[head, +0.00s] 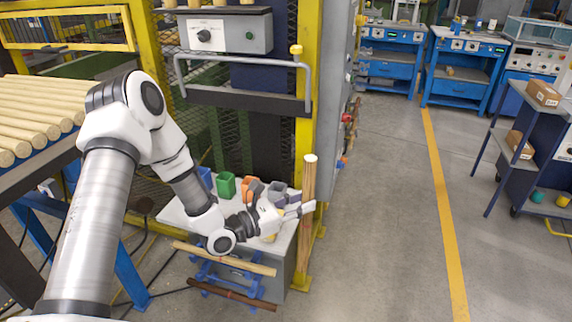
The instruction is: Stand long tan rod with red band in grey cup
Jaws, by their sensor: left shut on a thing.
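My left gripper (300,210) is shut on a long tan rod (309,180) with a pale top end. The rod stands nearly upright at the right end of a small light table. My right gripper is not in view.
Green (226,185) and orange (246,187) cups stand left of the grey one. Another tan rod (225,258) and a dark brown rod (232,295) lie on a low blue rack in front. A yellow post rises behind.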

